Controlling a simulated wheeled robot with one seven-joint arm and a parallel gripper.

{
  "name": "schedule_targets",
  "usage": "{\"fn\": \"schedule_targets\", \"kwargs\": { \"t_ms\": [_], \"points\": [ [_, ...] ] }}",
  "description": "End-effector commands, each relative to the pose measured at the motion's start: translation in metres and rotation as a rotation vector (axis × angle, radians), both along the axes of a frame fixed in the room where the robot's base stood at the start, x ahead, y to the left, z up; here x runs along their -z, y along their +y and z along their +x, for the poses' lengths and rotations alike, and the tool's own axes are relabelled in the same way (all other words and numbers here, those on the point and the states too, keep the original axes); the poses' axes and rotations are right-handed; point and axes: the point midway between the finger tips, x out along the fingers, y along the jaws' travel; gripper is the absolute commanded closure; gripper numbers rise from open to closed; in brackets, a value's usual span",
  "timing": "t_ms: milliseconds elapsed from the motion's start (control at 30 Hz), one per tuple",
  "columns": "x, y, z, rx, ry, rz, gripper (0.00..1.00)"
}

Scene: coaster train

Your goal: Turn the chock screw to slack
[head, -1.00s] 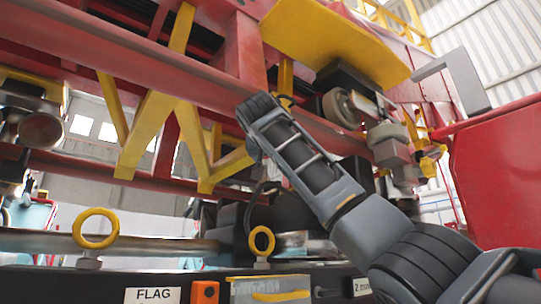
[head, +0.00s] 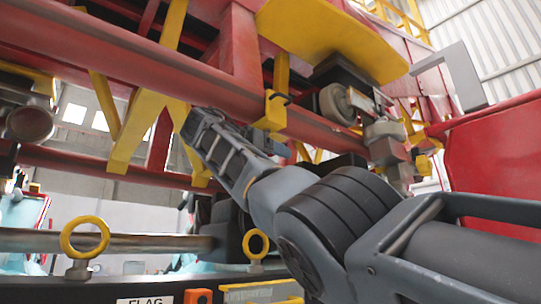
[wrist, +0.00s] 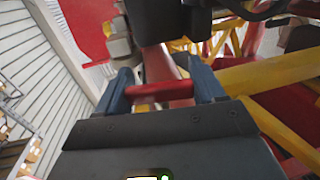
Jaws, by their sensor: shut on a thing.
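In the wrist view, my gripper (wrist: 160,78) has its two blue-grey fingers on either side of a short red bar (wrist: 155,91) and is shut on it. The bar runs crosswise between the fingers. I cannot tell for sure that it is the handle of the chock screw; the screw's body is not clearly seen. In the head view my arm reaches up and left to the long red rail of the coaster train, and the fingers cannot be made out there.
A yellow bracket (head: 272,111) hangs on the red rail (head: 160,66). A wheel (head: 338,103) sits under a yellow plate (head: 330,35). Two yellow rings (head: 85,238) (head: 256,243) stand below, near a label reading FLAG (head: 146,300). Yellow struts (wrist: 270,75) crowd the wrist view's right side.

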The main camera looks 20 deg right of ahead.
Motion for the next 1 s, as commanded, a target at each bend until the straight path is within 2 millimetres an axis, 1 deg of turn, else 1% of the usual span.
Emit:
{"fn": "schedule_targets", "kwargs": {
  "t_ms": [300, 733, 767, 933, 1000],
  "points": [
    [-0.0006, 0.0002, -0.0008, 0.039, 0.0, 0.0, 0.62],
    [-0.001, 0.0001, -0.0009, 0.041, -0.002, 0.0, 0.62],
    [-0.0011, 0.0, -0.0008, 0.041, -0.002, 0.0, 0.29],
    [-0.0008, -0.0001, -0.0008, 0.041, -0.001, 0.0, 0.12],
    [-0.0007, -0.0002, -0.0008, 0.041, -0.001, 0.0, 0.11]
  ]
}}
